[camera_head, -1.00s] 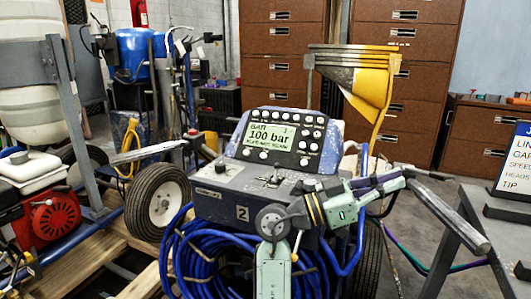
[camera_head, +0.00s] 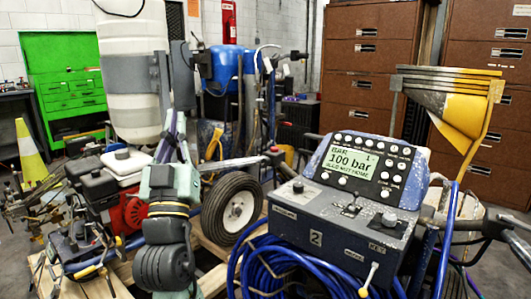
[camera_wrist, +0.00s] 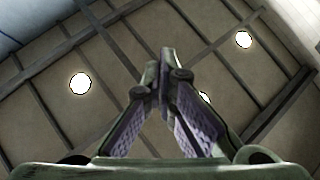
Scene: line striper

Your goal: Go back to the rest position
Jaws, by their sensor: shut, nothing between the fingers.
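My gripper (camera_wrist: 165,62) shows in the wrist view. Its two green fingers with purple pads lean together and their tips meet, with nothing between them. It points up, as the ceiling fills the view behind it. In the head view my arm stands upright at the centre left, in front of the red engine (camera_head: 135,212) and the white tank (camera_head: 130,105). The gripper's exact outline is hard to tell from the clutter there. The line striper's control box (camera_head: 345,225) stands to the right, its screen (camera_head: 355,165) reading 100 bar. The arm appears apart from the box.
A coiled blue hose (camera_head: 285,268) hangs below the control box. A wheel (camera_head: 232,208) stands between it and my arm. A yellow hopper (camera_head: 468,120) is at right. A green cabinet (camera_head: 68,75) and a striped cone (camera_head: 30,155) stand at far left.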

